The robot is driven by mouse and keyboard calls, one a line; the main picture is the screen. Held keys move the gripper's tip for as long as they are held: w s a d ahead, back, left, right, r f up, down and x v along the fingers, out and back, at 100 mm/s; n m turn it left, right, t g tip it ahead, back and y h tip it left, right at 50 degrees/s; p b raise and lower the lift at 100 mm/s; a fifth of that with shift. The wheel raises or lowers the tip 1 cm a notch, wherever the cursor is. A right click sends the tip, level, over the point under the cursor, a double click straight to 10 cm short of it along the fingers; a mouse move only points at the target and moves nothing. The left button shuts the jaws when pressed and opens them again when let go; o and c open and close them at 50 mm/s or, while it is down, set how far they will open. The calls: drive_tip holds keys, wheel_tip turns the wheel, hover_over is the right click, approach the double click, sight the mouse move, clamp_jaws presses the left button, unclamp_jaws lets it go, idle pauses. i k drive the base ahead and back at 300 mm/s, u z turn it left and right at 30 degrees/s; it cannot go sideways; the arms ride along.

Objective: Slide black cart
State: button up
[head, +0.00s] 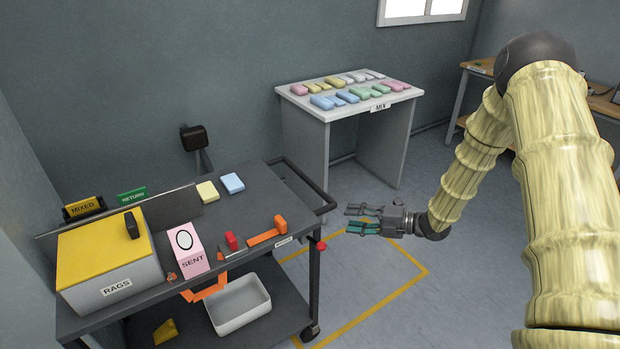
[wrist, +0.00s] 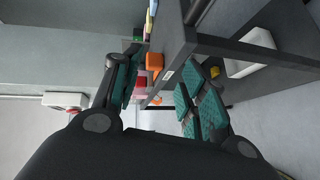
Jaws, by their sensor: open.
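The black cart (head: 258,192) stands at the left in the head view, with a dark top, a lower shelf and a push handle (head: 318,190) at its right end. My gripper (head: 362,219) is open and empty, in the air to the right of the cart's handle end. In the wrist view the cart (wrist: 222,48) appears turned on its side, and its edge lies beyond my open fingers (wrist: 155,90). I see no contact between the fingers and the cart.
The cart carries a RAGS box (head: 118,288), a pink SENT box (head: 194,262), soap-like bars (head: 232,183) and an orange-handled tool (head: 265,236). A white bin (head: 238,304) is on its lower shelf. A MIX table (head: 345,110) stands behind. Yellow-lined floor (head: 375,265) right of the cart is clear.

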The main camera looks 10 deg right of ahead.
sight(85, 307)
drive_tip(key=i, duration=0.9)
drive_tip(key=u, duration=0.05)
